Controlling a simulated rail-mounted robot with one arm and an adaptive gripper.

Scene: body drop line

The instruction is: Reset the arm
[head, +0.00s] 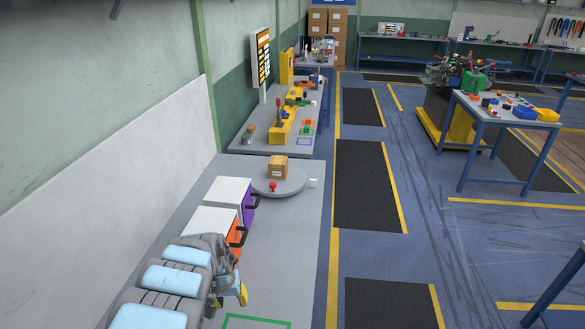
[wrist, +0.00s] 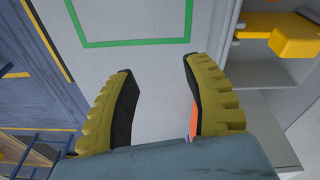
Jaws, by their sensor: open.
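My gripper (head: 238,290) is at the lower left of the head view, over the near part of the grey bench (head: 285,245). In the wrist view my gripper (wrist: 158,65) shows two yellow, dark-lined fingers spread apart with nothing between them. My arm's grey and light-blue links stretch along the bench's left side in the head view. A green outline (head: 256,322) is marked on the bench top near the gripper. It also shows in the wrist view (wrist: 135,42), beyond the fingertips, with bare surface inside the part I see.
An orange-fronted drawer unit (head: 232,238) and a purple-fronted one (head: 248,204) stand close beyond my arm. A red button (head: 273,187) and white cube (head: 313,183) are nearby. The bench's right side is clear.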

